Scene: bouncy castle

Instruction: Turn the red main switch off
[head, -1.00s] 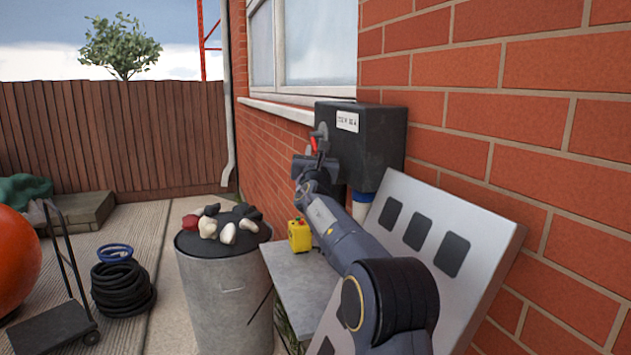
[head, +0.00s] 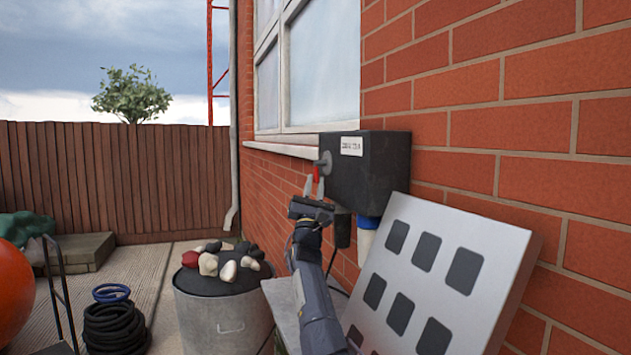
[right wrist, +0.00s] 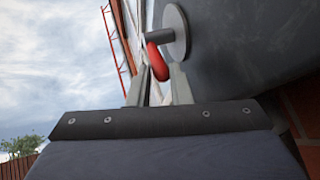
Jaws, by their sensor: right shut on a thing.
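The red main switch (head: 317,174) is a small red handle on a grey round hub, on the left face of a dark box (head: 368,168) on the brick wall. In the head view the handle points down from the hub. My right gripper (head: 315,184) reaches up from below, with its fingers at the handle. In the right wrist view the red handle (right wrist: 158,64) hangs between the fingertips (right wrist: 159,76), and the gripper is shut on it. The handle's lower tip is partly hidden by the fingers. My left gripper is not in view.
A tilted pale panel with dark squares (head: 430,285) leans by the wall below the box. A grey bin (head: 222,318) with stones on its lid stands left of my arm. A black coiled hose (head: 114,328) and an orange ball (head: 12,288) are farther left.

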